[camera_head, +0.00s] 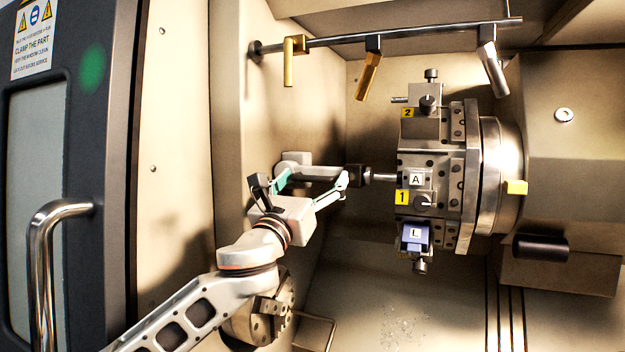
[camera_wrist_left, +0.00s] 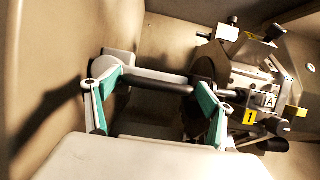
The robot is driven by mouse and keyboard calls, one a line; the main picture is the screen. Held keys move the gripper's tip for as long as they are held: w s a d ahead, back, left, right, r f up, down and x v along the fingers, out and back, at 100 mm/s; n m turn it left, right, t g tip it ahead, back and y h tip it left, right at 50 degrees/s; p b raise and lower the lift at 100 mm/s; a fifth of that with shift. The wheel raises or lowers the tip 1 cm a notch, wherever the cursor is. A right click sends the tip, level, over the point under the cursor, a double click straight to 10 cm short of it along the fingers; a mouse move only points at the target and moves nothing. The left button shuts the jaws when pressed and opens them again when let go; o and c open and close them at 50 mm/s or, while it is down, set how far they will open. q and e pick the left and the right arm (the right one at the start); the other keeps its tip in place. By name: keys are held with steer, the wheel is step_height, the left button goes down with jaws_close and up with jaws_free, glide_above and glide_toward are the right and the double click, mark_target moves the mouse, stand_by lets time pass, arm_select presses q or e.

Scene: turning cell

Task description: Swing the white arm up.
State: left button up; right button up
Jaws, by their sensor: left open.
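The white arm (camera_head: 318,172) reaches out about level from a rounded pale pivot block (camera_head: 292,159) on the wall. Its far end carries a black block (camera_head: 357,176) with a thin rod pointing at the tool turret. The arm's dark-shaded bar also shows in the left wrist view (camera_wrist_left: 150,79), crossing between the fingers. My left gripper (camera_head: 312,182) is open, its teal-padded fingers spread along the bar at its near side. In the left wrist view the left gripper (camera_wrist_left: 157,88) has nothing clamped; whether the fingers touch the arm cannot be told. My right gripper is not in view.
The tool turret (camera_head: 435,160) with yellow number tags stands close to the right of the arm's end. Nozzles hang from a rail (camera_head: 400,36) above. A chuck (camera_head: 262,315) sits below my left wrist. The door (camera_head: 60,180) with its handle is at left.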

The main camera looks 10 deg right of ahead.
arm_select(q)
steer(key=c, duration=1.3)
steer(key=shift+r+n, duration=0.1)
steer(key=shift+n, duration=0.2)
steer(key=shift+d+r+n+t+y, duration=0.1)
steer(key=shift+r+n+t+y, duration=0.45)
steer(key=shift+n, duration=0.55)
steer(key=r+n+y, duration=0.1)
steer(key=n, duration=0.2)
steer(key=shift+r+y, duration=0.35)
steer(key=shift+r, duration=0.05)
steer(key=shift+w+a+r+n+t+y, duration=0.1)
steer(key=shift+a+r+n+y, duration=0.2)
steer(key=shift+n, duration=0.45)
steer(key=shift+w+a+r+n+t+y, duration=0.1)
steer(key=shift+r+n+y, duration=0.3)
steer(key=shift+n, duration=0.3)
steer(key=shift+w+a+r+n+t+y, duration=0.1)
steer(key=shift+a+r+n+y, duration=0.2)
steer(key=shift+n, duration=0.45)
steer(key=shift+d+r, duration=0.1)
steer(key=o, duration=1.3)
